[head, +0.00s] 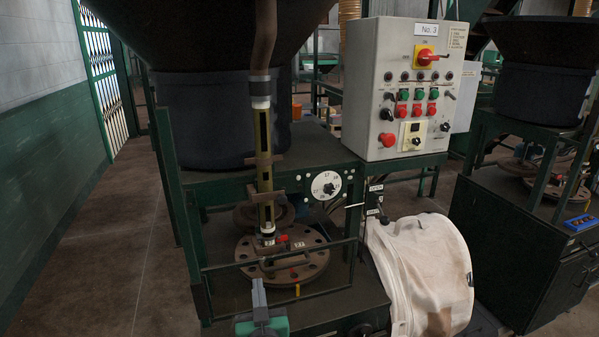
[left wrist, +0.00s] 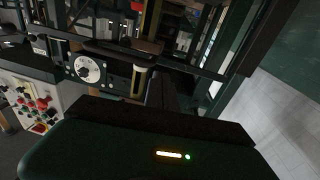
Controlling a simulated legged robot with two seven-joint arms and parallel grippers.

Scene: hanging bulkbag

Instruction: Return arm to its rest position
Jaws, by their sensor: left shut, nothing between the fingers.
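My left gripper (head: 259,291) shows at the bottom of the head view, with grey fingers and a green body. Its fingers are shut and empty. It is in front of the green machine frame (head: 340,307), below the round brown flange plate (head: 312,270). I cannot tell whether it touches the frame. My right gripper is not in view.
A grey control box (head: 375,95) with buttons stands above the bench, beside a round white dial (head: 326,185). The dial also shows in the left wrist view (left wrist: 88,69). A second machine (head: 520,230) stands at the right. The floor (head: 120,250) at the left is clear.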

